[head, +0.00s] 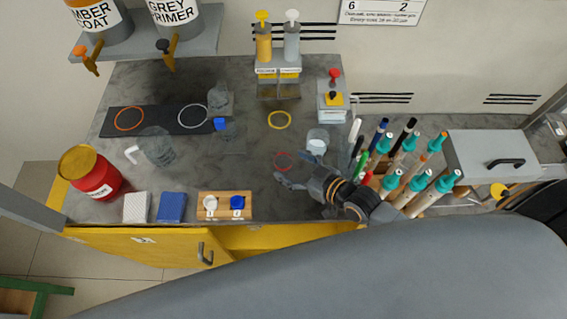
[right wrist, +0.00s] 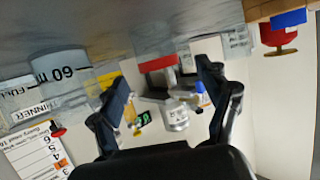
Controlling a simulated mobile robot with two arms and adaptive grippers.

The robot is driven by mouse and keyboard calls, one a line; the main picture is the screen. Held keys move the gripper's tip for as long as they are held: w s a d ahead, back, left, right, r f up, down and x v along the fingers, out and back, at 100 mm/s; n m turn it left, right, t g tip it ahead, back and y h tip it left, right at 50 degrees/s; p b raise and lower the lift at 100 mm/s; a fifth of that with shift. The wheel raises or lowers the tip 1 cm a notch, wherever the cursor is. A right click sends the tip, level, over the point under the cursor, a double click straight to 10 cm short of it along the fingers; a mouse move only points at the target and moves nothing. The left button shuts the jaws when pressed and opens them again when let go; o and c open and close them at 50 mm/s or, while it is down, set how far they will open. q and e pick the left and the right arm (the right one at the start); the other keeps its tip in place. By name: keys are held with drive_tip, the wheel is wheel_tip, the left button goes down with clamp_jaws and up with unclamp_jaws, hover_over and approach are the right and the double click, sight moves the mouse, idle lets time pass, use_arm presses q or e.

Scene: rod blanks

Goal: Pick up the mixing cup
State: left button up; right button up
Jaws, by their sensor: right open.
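A small clear cup (head: 318,141), which I take for the mixing cup, stands on the grey bench right of centre. My right gripper (head: 297,168) is open and empty, low over the bench just in front of the cup, with one finger close to it. I cannot tell whether they touch. In the right wrist view a clear cup marked 60 (right wrist: 62,82) shows to the left of the open fingers (right wrist: 168,88), outside the gap between them. My left gripper is not in view.
A pump stand (head: 279,68) is behind. The bench centre is mostly clear.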

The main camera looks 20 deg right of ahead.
sight(277, 156)
drive_tip(key=x, duration=0.4)
drive_tip(key=shift+w+r+p, duration=0.1)
drive_tip(key=shift+p, duration=0.2)
drive_tip(key=c, duration=0.9)
drive_tip(key=shift+c, duration=0.2)
